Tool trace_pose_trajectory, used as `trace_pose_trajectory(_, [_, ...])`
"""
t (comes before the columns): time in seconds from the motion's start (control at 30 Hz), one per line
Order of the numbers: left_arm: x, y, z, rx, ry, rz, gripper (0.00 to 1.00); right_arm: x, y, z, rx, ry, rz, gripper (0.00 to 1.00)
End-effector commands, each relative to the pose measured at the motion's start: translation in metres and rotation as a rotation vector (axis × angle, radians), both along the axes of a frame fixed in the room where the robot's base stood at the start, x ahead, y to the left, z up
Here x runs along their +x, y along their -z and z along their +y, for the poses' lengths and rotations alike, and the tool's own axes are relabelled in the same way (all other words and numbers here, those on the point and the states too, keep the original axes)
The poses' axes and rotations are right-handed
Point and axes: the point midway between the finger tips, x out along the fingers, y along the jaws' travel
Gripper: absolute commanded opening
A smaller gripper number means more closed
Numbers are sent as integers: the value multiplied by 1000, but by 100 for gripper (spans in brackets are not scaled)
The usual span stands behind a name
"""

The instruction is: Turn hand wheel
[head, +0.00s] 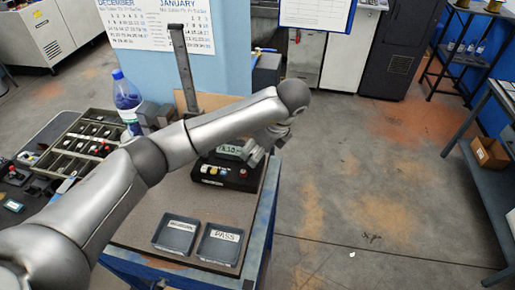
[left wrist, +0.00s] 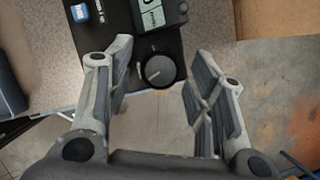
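The hand wheel (left wrist: 160,70) is a round black knob with a grey pointer bar, on the end of a black instrument (left wrist: 118,40) in the left wrist view. In the head view the instrument (head: 226,178) stands on the bench with a small digital display (head: 230,151); I cannot make out the wheel there, near my gripper. My left gripper (left wrist: 160,92) is open, with one finger on each side of the wheel and a gap to both. In the head view the left gripper (head: 260,148) is at the instrument's right end. My right gripper is not in view.
Two shallow dark trays, one labelled PASS (head: 220,261), sit at the bench's front. A compartment box (head: 70,165) and a blue bottle (head: 126,98) stand left. A grey upright post (head: 183,68) rises behind the instrument.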

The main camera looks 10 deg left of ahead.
Motion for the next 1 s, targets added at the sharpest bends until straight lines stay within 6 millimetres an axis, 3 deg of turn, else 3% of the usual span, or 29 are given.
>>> trace_pose_trajectory(0.03, [0,0,0,0,0,0,39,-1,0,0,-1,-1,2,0])
trace_pose_trajectory(0.3, [0,0,0,0,0,0,7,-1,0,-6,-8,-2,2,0])
trace_pose_trajectory(0.67, [0,4,1,1,69,-2,7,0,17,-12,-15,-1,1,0])
trace_pose_trajectory(1.0, [-2,8,2,1,329,-6,7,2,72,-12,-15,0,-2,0])
